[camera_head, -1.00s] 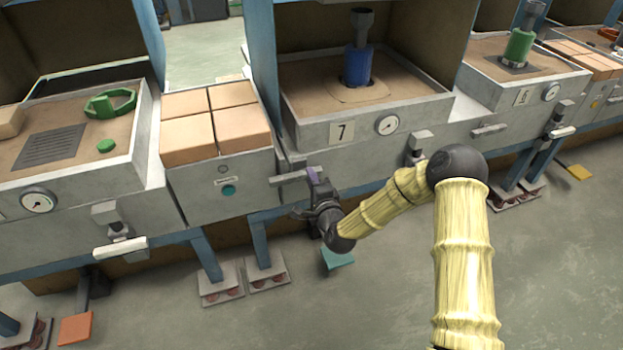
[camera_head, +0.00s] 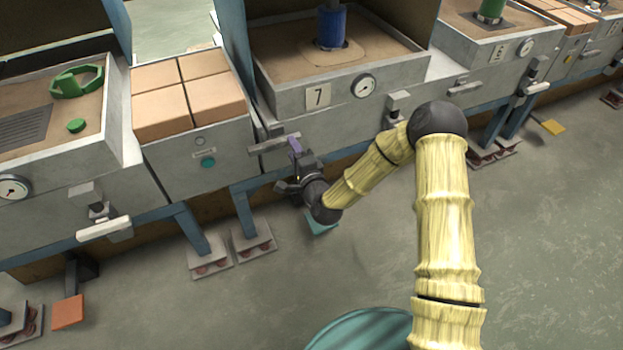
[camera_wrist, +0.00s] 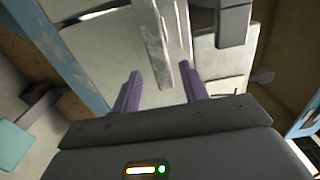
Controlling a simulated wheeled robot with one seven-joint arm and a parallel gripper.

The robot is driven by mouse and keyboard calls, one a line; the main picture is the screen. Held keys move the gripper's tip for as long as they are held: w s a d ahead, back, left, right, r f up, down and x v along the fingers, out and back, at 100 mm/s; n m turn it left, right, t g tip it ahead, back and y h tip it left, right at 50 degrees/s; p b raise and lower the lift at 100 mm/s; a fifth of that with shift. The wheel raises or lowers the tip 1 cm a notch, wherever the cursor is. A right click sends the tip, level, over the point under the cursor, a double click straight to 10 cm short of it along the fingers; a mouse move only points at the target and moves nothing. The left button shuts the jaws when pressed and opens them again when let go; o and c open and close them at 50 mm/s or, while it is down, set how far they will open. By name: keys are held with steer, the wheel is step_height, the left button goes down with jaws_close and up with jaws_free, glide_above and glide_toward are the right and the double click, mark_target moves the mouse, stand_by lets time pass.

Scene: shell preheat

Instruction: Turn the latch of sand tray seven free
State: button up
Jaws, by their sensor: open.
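Sand tray seven (camera_head: 290,103) is the grey box with a "7" plate, a round gauge and a blue cylinder standing in its sand. Its latch (camera_head: 270,146) is a grey bar lying roughly level below the tray's left front corner. My gripper (camera_head: 296,147) is open, with purple fingers at the right end of this bar. In the wrist view, the latch bar (camera_wrist: 152,35) runs down from the top, and its lower end shows between the two spread fingertips (camera_wrist: 160,74). I cannot tell whether the fingers touch it.
A box of tan blocks (camera_head: 190,95) with a teal button stands left of the tray. Another tray with a green wheel (camera_head: 78,82) is farther left, with its own pale handle (camera_head: 104,229). A teal pedal (camera_head: 320,224) lies below my gripper.

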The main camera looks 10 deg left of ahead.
steer(key=p+v, duration=0.2)
steer(key=v, duration=1.3)
